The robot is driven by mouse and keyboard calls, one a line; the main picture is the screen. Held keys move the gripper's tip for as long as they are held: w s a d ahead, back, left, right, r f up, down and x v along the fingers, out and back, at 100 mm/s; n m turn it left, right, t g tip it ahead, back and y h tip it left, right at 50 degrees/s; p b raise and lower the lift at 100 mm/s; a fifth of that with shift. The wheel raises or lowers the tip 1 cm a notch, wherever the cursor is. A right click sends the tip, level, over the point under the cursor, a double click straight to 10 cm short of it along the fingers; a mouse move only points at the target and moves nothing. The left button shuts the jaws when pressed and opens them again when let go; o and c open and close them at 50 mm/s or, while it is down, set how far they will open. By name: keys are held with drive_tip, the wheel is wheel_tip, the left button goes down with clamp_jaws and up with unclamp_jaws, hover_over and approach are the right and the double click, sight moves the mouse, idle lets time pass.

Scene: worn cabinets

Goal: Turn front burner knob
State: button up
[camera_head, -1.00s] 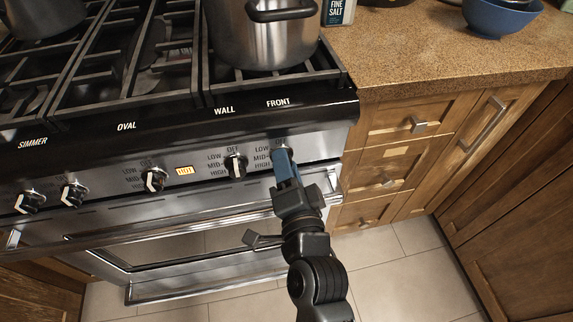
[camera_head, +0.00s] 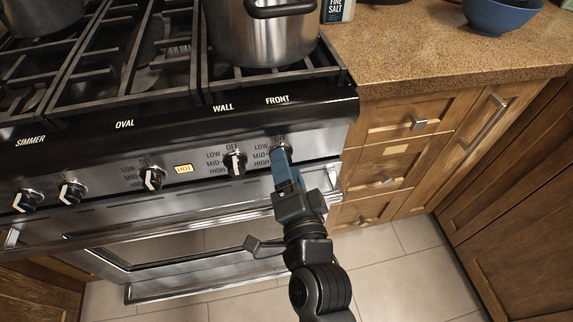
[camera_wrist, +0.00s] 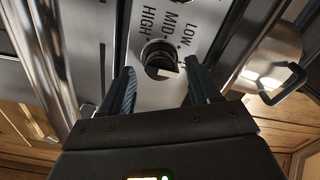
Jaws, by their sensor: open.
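The front burner knob (camera_head: 281,152) is black and silver. It sits at the right end of the stove's control panel, under the "FRONT" label, and is partly hidden behind my gripper in the head view. My gripper (camera_head: 280,158) has blue fingers and is close to this knob, just below it. In the wrist view the knob (camera_wrist: 159,58) shows ahead of my gripper (camera_wrist: 160,78), between and slightly beyond the open fingertips. The fingers stand apart on both sides, with nothing held. LOW, MID and HIGH marks show beside the knob.
The WALL knob (camera_head: 235,163) is close on the left, with more knobs further left. The oven door handle (camera_head: 200,216) runs below the panel. A steel pot (camera_head: 262,38) stands on the stove above. Wooden drawers (camera_head: 408,118) are to the right.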

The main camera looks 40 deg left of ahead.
drive_tip(key=b+v, duration=0.1)
drive_tip(key=v, duration=0.5)
drive_tip(key=shift+s+d, duration=0.15)
idle(0.3)
drive_tip(key=s+d+f+t+h+p, duration=0.15)
drive_tip(key=s+d+h, duration=0.25)
drive_tip(key=d, duration=0.8)
drive_tip(key=s+d+t+h+p, duration=0.1)
drive_tip(key=s+d+t+h, duration=0.2)
drive_tip(key=d, duration=0.8)
drive_tip(key=s+d+r+n+h+p, duration=0.1)
drive_tip(key=s+d+r+h, duration=0.2)
drive_tip(key=s+d+r, duration=0.2)
drive_tip(key=s+d+r+n+g+h+p, duration=0.1)
drive_tip(key=s+d+r+n+h+p, duration=0.1)
drive_tip(key=s+d+r, duration=0.4)
drive_tip(key=s+d+h, duration=0.1)
drive_tip(key=s+d, duration=0.2)
drive_tip(key=s, duration=0.2)
drive_tip(key=shift+s+d+r+h, duration=0.2)
drive_tip(key=shift+s+h, duration=0.15)
drive_tip(key=shift+h, duration=0.05)
